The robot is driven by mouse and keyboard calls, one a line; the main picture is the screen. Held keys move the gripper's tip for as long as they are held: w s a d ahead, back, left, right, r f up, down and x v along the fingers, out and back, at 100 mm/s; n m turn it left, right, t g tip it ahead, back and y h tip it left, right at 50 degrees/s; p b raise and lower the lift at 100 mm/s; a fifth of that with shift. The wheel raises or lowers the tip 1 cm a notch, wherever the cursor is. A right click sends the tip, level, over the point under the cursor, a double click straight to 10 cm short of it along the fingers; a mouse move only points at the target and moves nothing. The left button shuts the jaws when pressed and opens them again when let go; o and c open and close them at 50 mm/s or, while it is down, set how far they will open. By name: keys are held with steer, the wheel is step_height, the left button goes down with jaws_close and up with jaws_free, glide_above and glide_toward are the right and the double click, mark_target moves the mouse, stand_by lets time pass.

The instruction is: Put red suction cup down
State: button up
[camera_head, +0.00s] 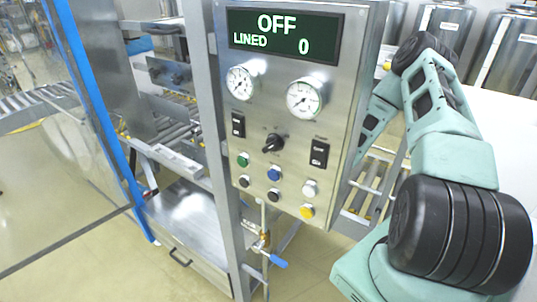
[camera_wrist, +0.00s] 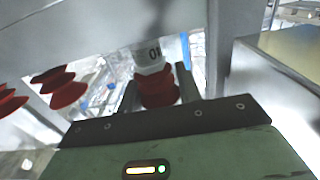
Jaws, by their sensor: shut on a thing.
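In the wrist view a red suction cup (camera_wrist: 158,88) sits between the two dark fingers of my gripper (camera_wrist: 157,96), which is shut on it. A white cylindrical part with dark markings (camera_wrist: 150,57) meets the cup at its far end; I cannot tell whether the two are joined. Two more red suction cups, a nearer one (camera_wrist: 10,100) and a bellows-shaped one (camera_wrist: 58,85), show at the left, apart from my gripper. In the head view my gripper and the cups are hidden; only my green arm shows at the right.
In the head view a steel control panel (camera_head: 290,110) reads "OFF" and "LINED 0", with gauges, switches and buttons. A roller conveyor (camera_head: 45,100) and a blue-edged clear guard (camera_head: 90,120) stand left. In the wrist view metal frame surfaces (camera_wrist: 232,40) are close around my gripper.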

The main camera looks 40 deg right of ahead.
steer(key=shift+f, duration=0.7)
steer(key=shift+f+b, duration=0.3)
steer(key=shift+f, duration=0.1)
steer(key=o, duration=1)
steer(key=shift+r, duration=0.1)
